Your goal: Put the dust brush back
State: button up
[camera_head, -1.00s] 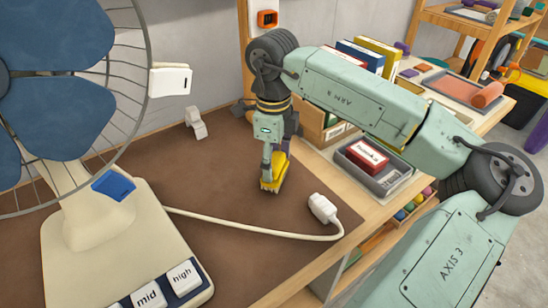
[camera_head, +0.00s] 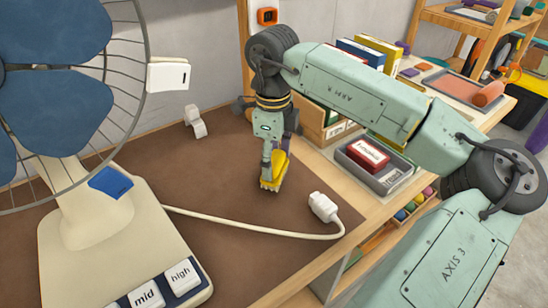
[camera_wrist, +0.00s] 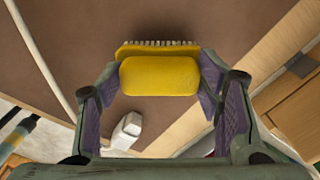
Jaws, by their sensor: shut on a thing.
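The dust brush (camera_head: 274,180) has a yellow body with pale bristles along its lower edge. My gripper (camera_head: 271,165) is shut on it, over the brown desk top. In the wrist view the yellow brush (camera_wrist: 160,76) sits between the two purple-padded fingers of my gripper (camera_wrist: 160,85), with its bristles at the far edge. Whether the bristles touch the desk I cannot tell.
A white plug (camera_head: 323,207) and its cord lie on the brown mat (camera_head: 220,215). A fan (camera_head: 85,215) stands at the left. A grey tray with a red box (camera_head: 368,154) and a card box with folders (camera_head: 325,120) are at the right. A white clip (camera_head: 195,122) stands behind.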

jog(key=shift+f+b, duration=0.6)
jog(key=shift+f, duration=0.1)
dwell(0.7)
jog(key=o, duration=1.1)
jog(key=shift+r, duration=0.15)
jog(key=shift+r+p, duration=2.35)
jog(key=shift+r, duration=1.55)
notch_tip(320, 180, up, 12)
jog(key=shift+a+r, duration=0.1)
